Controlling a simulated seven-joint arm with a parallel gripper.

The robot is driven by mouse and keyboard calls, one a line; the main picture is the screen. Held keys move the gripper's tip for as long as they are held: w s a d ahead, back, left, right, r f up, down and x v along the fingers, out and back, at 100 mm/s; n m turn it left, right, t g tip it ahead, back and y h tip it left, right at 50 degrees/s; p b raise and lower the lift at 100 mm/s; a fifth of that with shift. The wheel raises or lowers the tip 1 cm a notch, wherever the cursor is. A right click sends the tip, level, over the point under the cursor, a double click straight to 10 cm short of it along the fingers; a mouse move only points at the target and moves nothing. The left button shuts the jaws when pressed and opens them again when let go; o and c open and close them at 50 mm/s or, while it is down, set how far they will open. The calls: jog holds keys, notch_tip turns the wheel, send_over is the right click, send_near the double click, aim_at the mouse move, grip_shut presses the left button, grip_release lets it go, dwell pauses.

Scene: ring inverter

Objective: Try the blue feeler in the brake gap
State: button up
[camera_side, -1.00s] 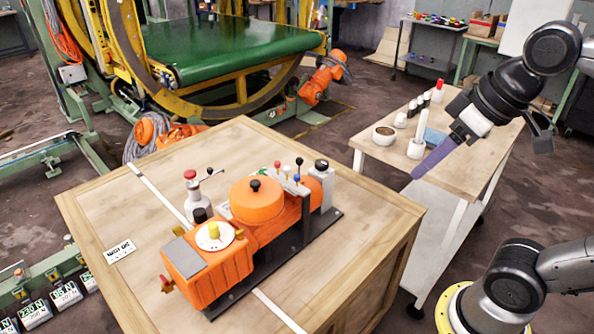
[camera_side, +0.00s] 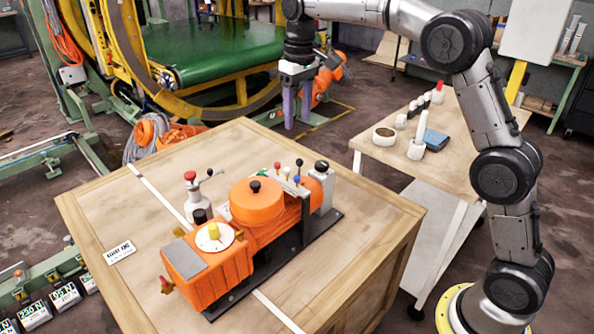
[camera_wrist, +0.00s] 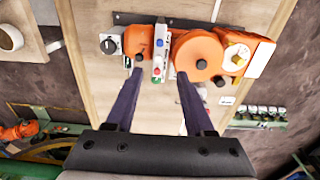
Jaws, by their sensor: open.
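The blue feeler (camera_side: 296,179) stands by its blue knob in a pale holder on the orange machine, with red and white knobs beside it. It also shows in the wrist view (camera_wrist: 159,43). The orange machine (camera_side: 207,277) sits on a black base plate on the crate; its round orange cover (camera_side: 257,203) has a black knob. I cannot make out the brake gap. My gripper (camera_side: 297,122) is open and empty, fingers pointing down, high above the crate's back edge. In the wrist view, the holder lies between and beyond its purple fingers (camera_wrist: 160,76).
The wooden crate top (camera_side: 130,215) has bare room around the machine. A hand-lever bottle (camera_side: 191,196) stands left of the machine. A side table (camera_side: 465,165) at right holds a bowl (camera_side: 384,134), small pots and a blue pad (camera_side: 435,140).

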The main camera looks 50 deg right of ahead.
aim_at(297, 177)
jog(key=shift+g, duration=0.3)
notch_tip(297, 177, down, 16)
jog(key=shift+w+f, duration=0.1)
jog(key=shift+w, duration=0.05)
grip_shut()
dwell(0.4)
